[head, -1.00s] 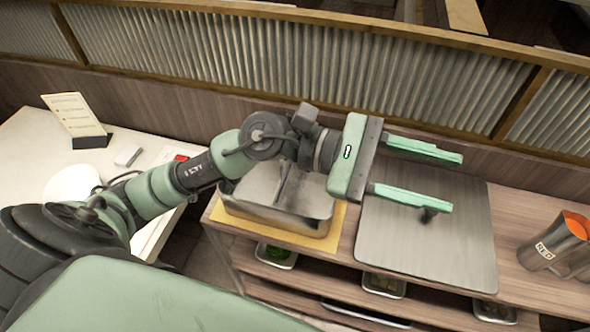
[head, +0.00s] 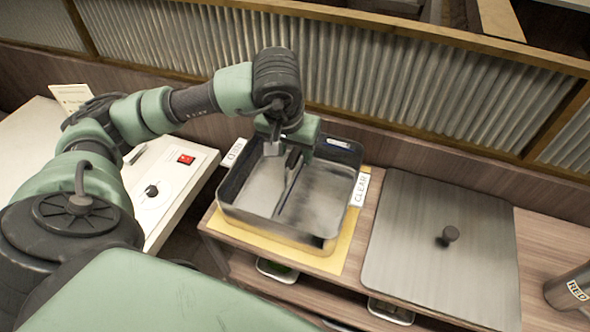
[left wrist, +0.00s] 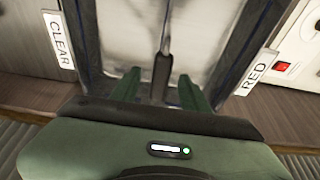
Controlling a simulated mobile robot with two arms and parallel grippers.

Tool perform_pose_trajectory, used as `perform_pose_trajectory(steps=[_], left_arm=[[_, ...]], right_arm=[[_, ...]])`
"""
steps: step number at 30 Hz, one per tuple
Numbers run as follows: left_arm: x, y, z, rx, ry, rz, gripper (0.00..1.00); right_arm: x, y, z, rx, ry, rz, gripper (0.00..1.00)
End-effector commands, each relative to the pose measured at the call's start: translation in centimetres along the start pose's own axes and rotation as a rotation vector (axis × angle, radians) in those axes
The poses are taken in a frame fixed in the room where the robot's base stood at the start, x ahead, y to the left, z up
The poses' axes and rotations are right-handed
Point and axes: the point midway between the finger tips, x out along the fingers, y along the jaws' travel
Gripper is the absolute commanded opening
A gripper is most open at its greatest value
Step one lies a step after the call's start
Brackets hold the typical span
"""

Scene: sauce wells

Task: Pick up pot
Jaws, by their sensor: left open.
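The pot (head: 330,222) is a rectangular metal vessel with a central divider (head: 287,190) making two wells. It stands on a yellow board on the wooden counter. Its right side bears a CLEAR label (head: 360,189) in the head view. A RED label (left wrist: 256,72) shows on the opposite side in the left wrist view. My left gripper (left wrist: 158,90) is open, pointing down over the pot's far part. Its fingers lie on either side of the divider in the left wrist view, apart from it. In the head view its fingertips are mostly hidden. My right gripper is out of view.
A flat metal lid (head: 410,250) with a dark knob lies right of the pot. A metal pitcher (head: 570,290) stands at the far right. A white counter (head: 195,175) with a red switch is at the left. A corrugated partition (head: 400,90) runs behind.

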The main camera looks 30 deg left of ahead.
Motion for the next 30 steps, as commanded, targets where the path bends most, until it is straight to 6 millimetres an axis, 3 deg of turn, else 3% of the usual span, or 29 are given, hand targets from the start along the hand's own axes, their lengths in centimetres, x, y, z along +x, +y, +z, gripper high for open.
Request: perform_pose_trajectory(steps=[4, 9, 17, 18, 23, 30], left_arm=[[1.8, -0.1, 0.2, -0.002, -0.007, -0.001, 0.45], [4.1, 0.0, 0.2, -0.001, -0.004, 0.001, 0.45], [4.6, 0.0, 0.2, 0.0, 0.0, 0.002, 0.45], [4.6, 0.0, 0.2, 0.0, 0.0, 0.002, 0.43], [4.6, 0.0, 0.2, 0.0, 0.0, 0.002, 0.0], [4.4, 0.0, 0.0, -0.001, 0.005, 0.004, 0.0]], right_arm=[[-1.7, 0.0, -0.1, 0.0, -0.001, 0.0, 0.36], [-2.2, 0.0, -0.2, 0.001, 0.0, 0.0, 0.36], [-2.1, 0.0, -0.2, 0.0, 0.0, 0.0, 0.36], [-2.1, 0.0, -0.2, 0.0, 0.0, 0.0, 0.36], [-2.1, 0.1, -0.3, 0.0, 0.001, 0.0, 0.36], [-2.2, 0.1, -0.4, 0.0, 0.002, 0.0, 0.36]])
